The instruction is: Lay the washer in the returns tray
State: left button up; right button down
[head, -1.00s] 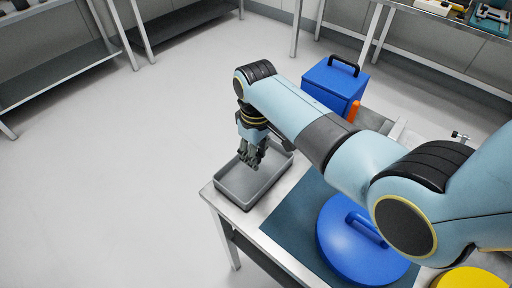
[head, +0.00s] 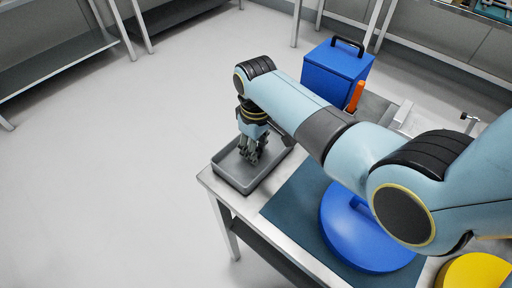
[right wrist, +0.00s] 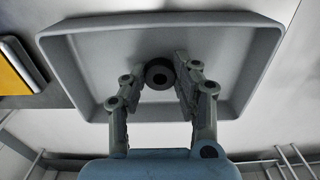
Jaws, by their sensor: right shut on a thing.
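The washer (right wrist: 160,74) is a dark ring with a lighter hole, seen in the right wrist view between the fingertips of my right gripper (right wrist: 167,82). The returns tray (right wrist: 95,50) is a shallow grey tray with raised walls, seen behind the washer. In the head view the tray (head: 230,172) sits at the left corner of the bench, and my right gripper (head: 250,160) points down over its inside. The washer cannot be made out there. I cannot tell whether it touches the tray floor. My left gripper is not in view.
A blue round lid with a handle (head: 350,235) lies on the dark mat (head: 285,215). A blue box (head: 335,72) and an orange object (head: 355,97) stand behind my right arm. A yellow round thing (head: 475,272) is at the lower right. Open floor lies left of the bench.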

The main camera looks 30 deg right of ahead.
jog(key=c, duration=0.9)
grip_release()
notch_tip(320, 180, up, 12)
